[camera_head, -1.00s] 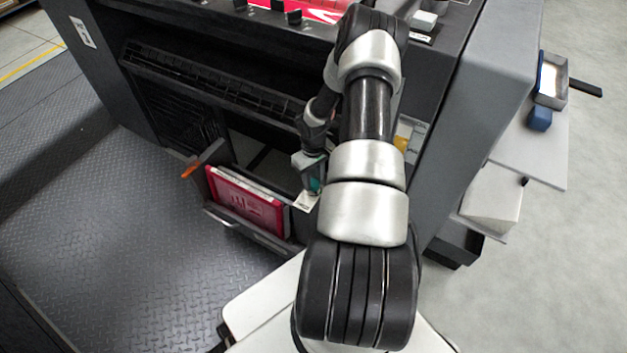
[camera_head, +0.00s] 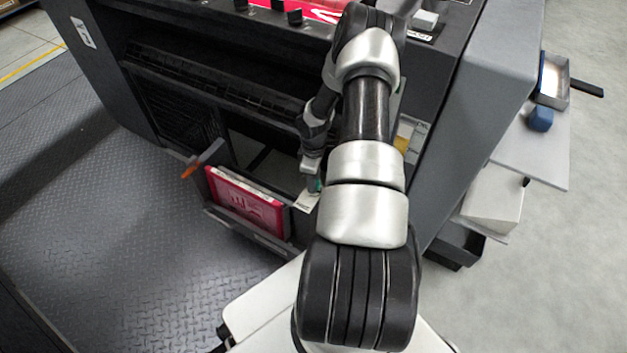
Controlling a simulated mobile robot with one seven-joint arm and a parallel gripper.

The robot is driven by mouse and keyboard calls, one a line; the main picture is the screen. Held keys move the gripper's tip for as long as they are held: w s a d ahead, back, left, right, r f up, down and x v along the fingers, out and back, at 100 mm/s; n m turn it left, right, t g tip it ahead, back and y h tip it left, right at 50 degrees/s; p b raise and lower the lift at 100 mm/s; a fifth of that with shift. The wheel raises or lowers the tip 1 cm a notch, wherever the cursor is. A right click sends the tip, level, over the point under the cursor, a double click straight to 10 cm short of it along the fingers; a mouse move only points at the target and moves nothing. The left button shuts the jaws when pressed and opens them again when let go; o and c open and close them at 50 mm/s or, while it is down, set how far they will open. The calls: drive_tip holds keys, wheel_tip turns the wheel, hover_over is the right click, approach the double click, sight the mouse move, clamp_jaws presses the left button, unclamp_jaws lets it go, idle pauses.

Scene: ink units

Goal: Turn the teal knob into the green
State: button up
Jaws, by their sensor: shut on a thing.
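The teal knob (camera_head: 314,185) shows only as a small teal-green patch low on the front of the dark machine, just left of my arm. My gripper (camera_head: 313,176) is at the knob and shut on it; the fingertips are small and partly hidden behind my arm. A white label (camera_head: 306,200) sits just below the knob. The green zone and the knob's pointer cannot be made out.
A red cartridge (camera_head: 245,202) stands in an open bay left of the knob, with an orange lever (camera_head: 203,158) beside it. A shelf (camera_head: 530,155) with a blue-and-grey box juts out at the right. The patterned metal floor (camera_head: 130,250) at left is clear.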

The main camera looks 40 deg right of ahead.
idle(0.5)
drive_tip(key=o, duration=1)
drive_tip(key=shift+o, duration=0.2)
wheel_tip(320, 180, up, 18)
drive_tip(key=p, duration=0.4)
drive_tip(key=shift+f, duration=0.25)
